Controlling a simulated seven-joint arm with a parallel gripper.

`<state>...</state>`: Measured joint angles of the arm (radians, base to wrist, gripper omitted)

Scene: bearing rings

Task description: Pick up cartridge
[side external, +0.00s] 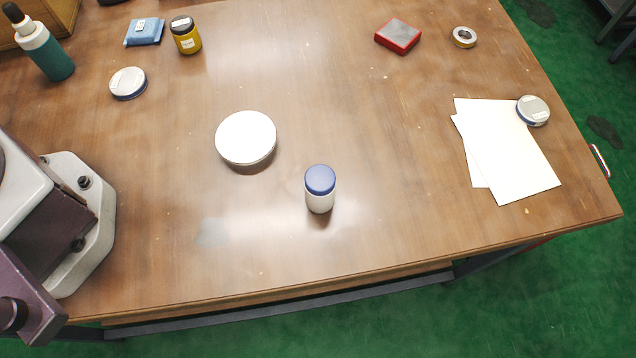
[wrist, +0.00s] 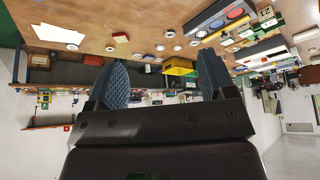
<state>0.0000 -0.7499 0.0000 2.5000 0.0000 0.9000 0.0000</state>
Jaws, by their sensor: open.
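The object that best fits the cartridge (side external: 320,190) is a small white cylinder with a blue top.
A white round disc (side external: 246,137) lies behind and left of the cylinder. White paper sheets (side external: 505,150) and a round tin (side external: 532,111) are at the right. A yellow jar (side external: 186,35), red box (side external: 398,36) and green bottle (side external: 45,52) stand farther back. The table around the cylinder is clear.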

